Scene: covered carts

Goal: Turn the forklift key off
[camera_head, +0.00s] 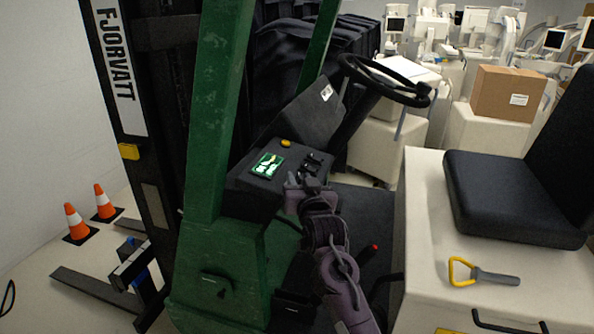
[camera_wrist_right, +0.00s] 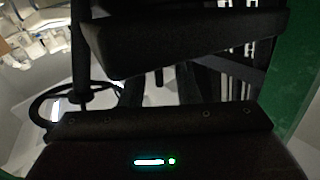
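The forklift's dark control console (camera_head: 240,180) is at the middle of the head view, with a lit green display (camera_head: 267,165), a yellow button (camera_head: 286,143) and small black levers (camera_head: 316,161). I cannot make out the key. My right gripper (camera_head: 305,181) is at the console's near right edge, just below the levers. Its fingers are small and dark there, so I cannot tell whether they are open or touching anything. In the right wrist view, a small lit display (camera_wrist_right: 150,161) shows on a dark panel, and no fingers can be made out. My left gripper is out of view.
The steering wheel (camera_head: 385,80) stands above and right of the console. A green post (camera_head: 217,100) rises at its left. The black seat (camera_head: 510,195) and a yellow-handled tool (camera_head: 480,273) are on the pale body at right. Two traffic cones (camera_head: 76,222) stand at far left.

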